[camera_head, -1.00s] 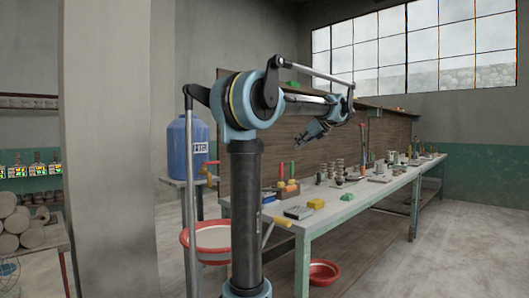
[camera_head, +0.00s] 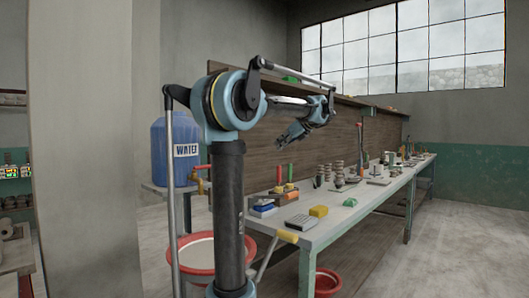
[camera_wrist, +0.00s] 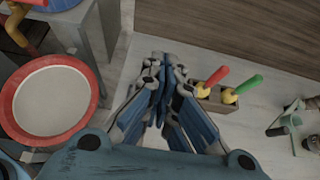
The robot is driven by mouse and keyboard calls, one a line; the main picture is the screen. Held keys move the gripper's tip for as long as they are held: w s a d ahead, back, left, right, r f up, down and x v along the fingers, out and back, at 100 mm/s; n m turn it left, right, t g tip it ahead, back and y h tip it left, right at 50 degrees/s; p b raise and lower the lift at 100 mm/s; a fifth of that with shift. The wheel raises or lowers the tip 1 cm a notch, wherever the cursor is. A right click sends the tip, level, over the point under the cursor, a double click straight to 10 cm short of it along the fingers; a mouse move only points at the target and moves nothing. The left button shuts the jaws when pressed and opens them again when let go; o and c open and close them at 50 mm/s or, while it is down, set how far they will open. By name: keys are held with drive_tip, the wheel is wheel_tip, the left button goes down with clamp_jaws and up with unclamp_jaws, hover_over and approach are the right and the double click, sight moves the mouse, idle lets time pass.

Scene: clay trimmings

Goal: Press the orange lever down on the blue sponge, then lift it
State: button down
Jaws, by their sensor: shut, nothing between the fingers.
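A small blue block (camera_head: 263,205), which looks like the sponge, lies on the near left end of the bench. An orange-yellow bar (camera_head: 288,237) sticks out at the bench's near edge; I cannot tell whether it is the lever. My gripper (camera_head: 284,141) is high above the bench, well clear of both. In the wrist view my gripper (camera_wrist: 164,62) is shut and empty, pointing down over the bench top. Its blue links cover the middle of that view, and neither the sponge nor the bar can be made out there.
The bench (camera_head: 335,228) carries a yellow block (camera_head: 318,211), a grey slab (camera_head: 299,221) and a holder with red- and green-handled tools (camera_wrist: 213,98). A blue water barrel (camera_head: 175,150) with a tap stands left. A red-rimmed basin (camera_wrist: 88,98) sits beside the bench.

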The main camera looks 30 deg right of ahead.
drive_tip(key=w+r+x, duration=0.1)
drive_tip(key=r+x, duration=0.1)
drive_tip(key=x, duration=1)
drive_tip(key=shift+w+a, duration=0.3)
drive_tip(key=shift+w, duration=0.05)
idle(1.1)
